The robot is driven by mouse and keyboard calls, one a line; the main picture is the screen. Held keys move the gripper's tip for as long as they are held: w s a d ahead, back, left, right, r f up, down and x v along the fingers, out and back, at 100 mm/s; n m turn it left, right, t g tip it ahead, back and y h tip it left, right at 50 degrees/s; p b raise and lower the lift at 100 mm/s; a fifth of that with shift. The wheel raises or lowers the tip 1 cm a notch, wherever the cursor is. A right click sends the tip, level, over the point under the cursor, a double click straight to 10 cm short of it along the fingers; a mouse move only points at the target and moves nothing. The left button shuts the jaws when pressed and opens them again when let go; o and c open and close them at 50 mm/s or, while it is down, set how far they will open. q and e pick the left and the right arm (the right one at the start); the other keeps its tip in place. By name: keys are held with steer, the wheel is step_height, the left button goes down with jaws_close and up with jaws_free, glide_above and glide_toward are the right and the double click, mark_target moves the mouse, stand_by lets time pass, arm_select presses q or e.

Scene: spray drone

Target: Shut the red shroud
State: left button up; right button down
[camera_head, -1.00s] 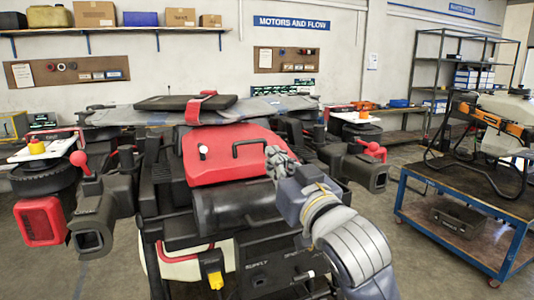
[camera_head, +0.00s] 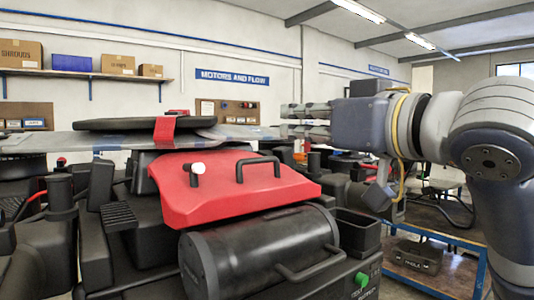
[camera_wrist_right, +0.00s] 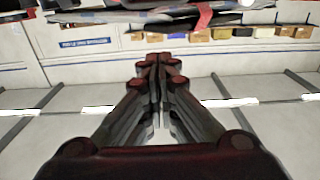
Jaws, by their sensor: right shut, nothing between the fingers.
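The red shroud (camera_head: 230,185) lies on top of the drone body, sloping toward me above a black cylinder. It has a black bar handle (camera_head: 258,168) and a small white-topped knob (camera_head: 197,170). Whether its front edge touches the body below, I cannot tell. My right gripper (camera_head: 290,121) is shut and empty, pointing left in the head view, above and to the right of the shroud and apart from it. Its closed fingers show in the right wrist view (camera_wrist_right: 157,75), which looks toward wall and ceiling. My left gripper is not in view.
A black pad (camera_head: 140,125) with a red strap sits on the grey folded arms (camera_head: 60,143) behind the shroud. The black cylinder (camera_head: 260,255) is in front. A blue-framed cart (camera_head: 440,240) stands at the right.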

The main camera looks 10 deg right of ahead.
steer(key=p, duration=0.3)
glide_above(265, 183)
steer(key=w, duration=0.2)
steer(key=shift+s+a+r, duration=0.2)
steer(key=shift+a+r, duration=0.1)
steer(key=shift+a, duration=0.05)
steer(key=f, duration=0.1)
steer(key=s+f, duration=0.1)
steer(key=d+f, duration=0.1)
steer(key=shift+s+f, duration=0.2)
steer(key=shift+s, duration=0.05)
steer(key=shift+s+f, duration=0.15)
steer(key=shift+f, duration=0.1)
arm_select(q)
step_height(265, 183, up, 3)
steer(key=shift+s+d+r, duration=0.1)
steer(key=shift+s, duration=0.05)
arm_select(e)
steer(key=shift+a, duration=0.1)
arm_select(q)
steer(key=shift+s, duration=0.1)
arm_select(e)
steer(key=shift+f, duration=0.1)
